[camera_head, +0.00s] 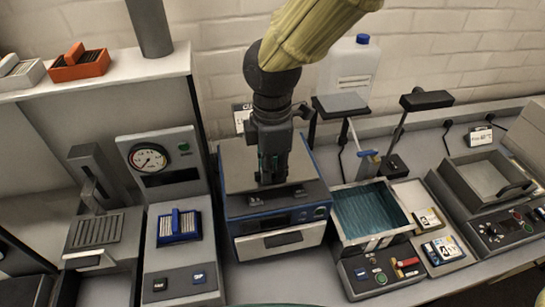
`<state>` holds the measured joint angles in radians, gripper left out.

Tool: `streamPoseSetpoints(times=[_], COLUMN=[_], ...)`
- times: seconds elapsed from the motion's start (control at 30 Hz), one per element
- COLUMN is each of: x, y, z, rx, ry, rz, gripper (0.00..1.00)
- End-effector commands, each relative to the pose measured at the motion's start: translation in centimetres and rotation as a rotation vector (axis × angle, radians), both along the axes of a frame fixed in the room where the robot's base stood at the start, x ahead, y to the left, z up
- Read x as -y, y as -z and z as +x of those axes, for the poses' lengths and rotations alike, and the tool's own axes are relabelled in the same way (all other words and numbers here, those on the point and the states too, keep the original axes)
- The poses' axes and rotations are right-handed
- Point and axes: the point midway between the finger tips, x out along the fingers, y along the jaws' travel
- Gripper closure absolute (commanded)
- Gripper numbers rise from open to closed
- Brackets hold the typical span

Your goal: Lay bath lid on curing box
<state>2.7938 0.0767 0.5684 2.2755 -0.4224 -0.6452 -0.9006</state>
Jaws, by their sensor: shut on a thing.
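My gripper (270,178) points straight down over the curing box (281,241), a blue box with a dark front panel and a pale drawer front. My gripper is shut on what appears to be the bath lid (240,165), a flat grey plate over the top of the box. The fingers hide the grip point. I cannot tell whether the plate touches the box or hangs just above it. The water bath (343,240) to the right is uncovered and shows teal liquid.
A gauge unit (151,160) with a blue rack (179,226) stands left of the box. A second bath (454,183) stands at the far right. A white jug (349,72) and a small stand (341,104) are behind. An orange rack (80,66) sits on the left shelf.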

Motion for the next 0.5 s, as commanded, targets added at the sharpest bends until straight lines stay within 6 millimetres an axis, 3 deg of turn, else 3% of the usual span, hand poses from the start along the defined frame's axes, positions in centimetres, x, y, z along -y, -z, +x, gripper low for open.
streamPoseSetpoints(times=[0.2,0.5], x=[0.1,0.2], y=[0.1,0.8], z=[3.1,4.5], rx=[0.0,-0.003], ry=[-0.001,-0.001], rz=[0.0,-0.003], gripper=[1.0,1.0])
